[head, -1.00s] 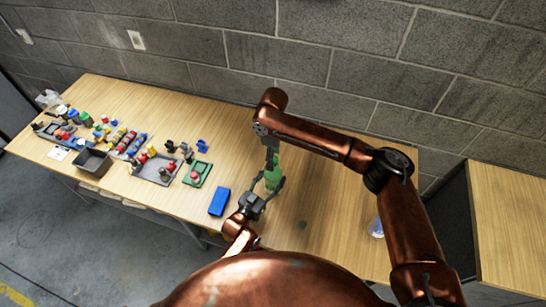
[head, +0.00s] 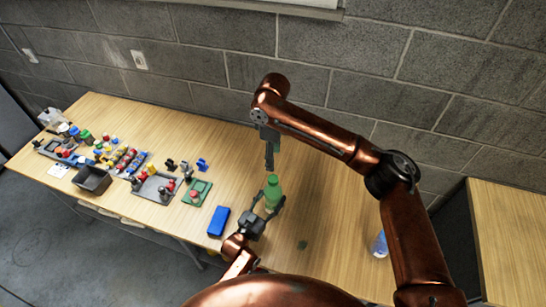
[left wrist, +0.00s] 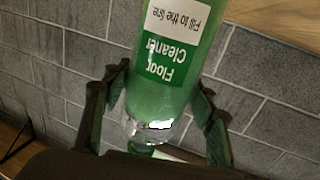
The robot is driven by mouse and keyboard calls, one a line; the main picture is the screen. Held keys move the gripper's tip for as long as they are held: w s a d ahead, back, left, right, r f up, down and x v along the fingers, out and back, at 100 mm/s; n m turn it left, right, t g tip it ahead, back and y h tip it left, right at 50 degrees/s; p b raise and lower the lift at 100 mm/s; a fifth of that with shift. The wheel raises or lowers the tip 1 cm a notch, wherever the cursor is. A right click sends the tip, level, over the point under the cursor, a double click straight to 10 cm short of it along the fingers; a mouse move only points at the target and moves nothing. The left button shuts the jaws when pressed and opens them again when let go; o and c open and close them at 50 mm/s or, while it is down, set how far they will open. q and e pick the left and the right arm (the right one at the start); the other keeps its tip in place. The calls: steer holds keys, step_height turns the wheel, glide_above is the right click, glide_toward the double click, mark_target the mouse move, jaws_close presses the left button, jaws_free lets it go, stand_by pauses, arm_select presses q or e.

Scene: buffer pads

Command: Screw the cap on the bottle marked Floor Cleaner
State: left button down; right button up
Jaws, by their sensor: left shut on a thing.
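The green bottle (head: 271,193) stands upright on the table. Its green label (left wrist: 168,60) reads "Floor Cleaner" and appears upside down in the left wrist view. My left gripper (head: 266,205) is shut on the bottle, with one finger on each side of it in the wrist view (left wrist: 158,112). The bottle's top (head: 272,179) looks green, like a cap, but its seating is too small to judge. My right gripper (head: 269,167) points down above the bottle, apart from it. Its fingers overlap, so its opening is unclear.
A blue box (head: 218,221) lies left of the bottle. A clear bluish bottle (head: 380,244) stands at the right, near my right arm. Trays and a grey bin (head: 92,181) crowd the left end.

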arm_select(q)
steer(key=c, duration=0.7)
jaws_free()
steer(key=shift+c, duration=0.2)
steer(key=v, duration=1.2)
steer(key=shift+s+f, duration=0.1)
